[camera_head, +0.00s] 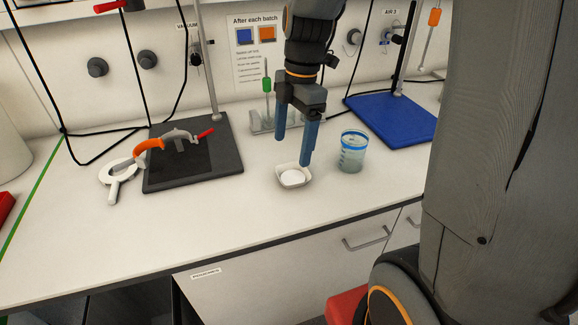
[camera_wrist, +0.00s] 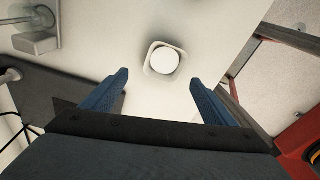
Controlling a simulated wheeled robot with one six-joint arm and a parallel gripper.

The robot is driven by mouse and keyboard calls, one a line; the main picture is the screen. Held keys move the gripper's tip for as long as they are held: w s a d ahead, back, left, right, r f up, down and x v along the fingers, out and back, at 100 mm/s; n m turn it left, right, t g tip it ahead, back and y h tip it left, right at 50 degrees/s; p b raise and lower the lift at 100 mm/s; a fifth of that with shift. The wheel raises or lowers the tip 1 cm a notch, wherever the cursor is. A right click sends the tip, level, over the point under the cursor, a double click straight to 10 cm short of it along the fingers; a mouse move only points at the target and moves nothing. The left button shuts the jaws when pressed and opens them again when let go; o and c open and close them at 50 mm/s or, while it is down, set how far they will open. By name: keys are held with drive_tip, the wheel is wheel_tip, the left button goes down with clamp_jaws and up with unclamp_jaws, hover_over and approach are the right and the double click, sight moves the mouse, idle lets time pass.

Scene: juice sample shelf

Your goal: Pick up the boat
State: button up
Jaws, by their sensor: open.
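The boat looks to be the small white square weighing dish (camera_head: 281,181) with rounded corners, lying on the white bench top. It holds a round white content (camera_head: 293,177). My gripper (camera_head: 293,153) hangs over the bench with its two blue fingers apart and nothing between them. In the head view, its right fingertip is close to the dish's back edge; I cannot tell whether they touch. In the wrist view, the dish (camera_wrist: 149,70) lies beyond the fingertips, roughly centred between the open fingers (camera_wrist: 158,80).
A beaker with a blue band (camera_head: 352,152) stands right of the dish. A blue stand base (camera_head: 395,120) is at back right. Bench in front of the dish is clear.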

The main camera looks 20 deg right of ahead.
sight(293, 173)
drive_tip(key=shift+f, duration=0.85)
drive_tip(key=f, duration=0.1)
drive_tip(key=f+p, duration=0.1)
drive_tip(key=f, duration=0.1)
drive_tip(key=s+f+p, duration=0.1)
drive_tip(key=shift+d+f, duration=0.2)
drive_tip(key=shift+f, duration=0.2)
drive_tip(key=shift+a+f, duration=0.1)
drive_tip(key=shift+f, duration=0.5)
drive_tip(key=shift+c, duration=0.3)
drive_tip(key=c, duration=1)
drive_tip(key=shift+w+r, duration=0.1)
